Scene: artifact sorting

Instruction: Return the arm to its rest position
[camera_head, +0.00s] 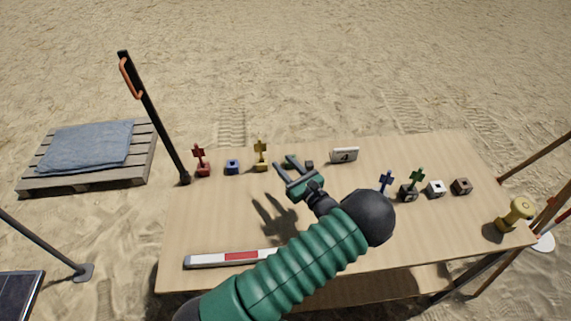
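My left gripper (285,167) is at the end of my green ribbed arm, which reaches in from the bottom over the wooden table (225,220). Its two fingers are spread apart, and I see nothing between them. It hovers above the table, with its shadow on the wood to the lower left. A small dark cube (309,165) sits just right of the fingers, and a yellow figure (261,157) stands to their left. My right gripper does not show.
Along the back stand a red figure (201,161), a blue cube (232,167) and a number card (344,155). Blue (386,182) and green (416,179) figures, small cubes and a yellow object (515,215) stand right. A red-white bar (230,258) lies in front. A dark post (155,120) rises left.

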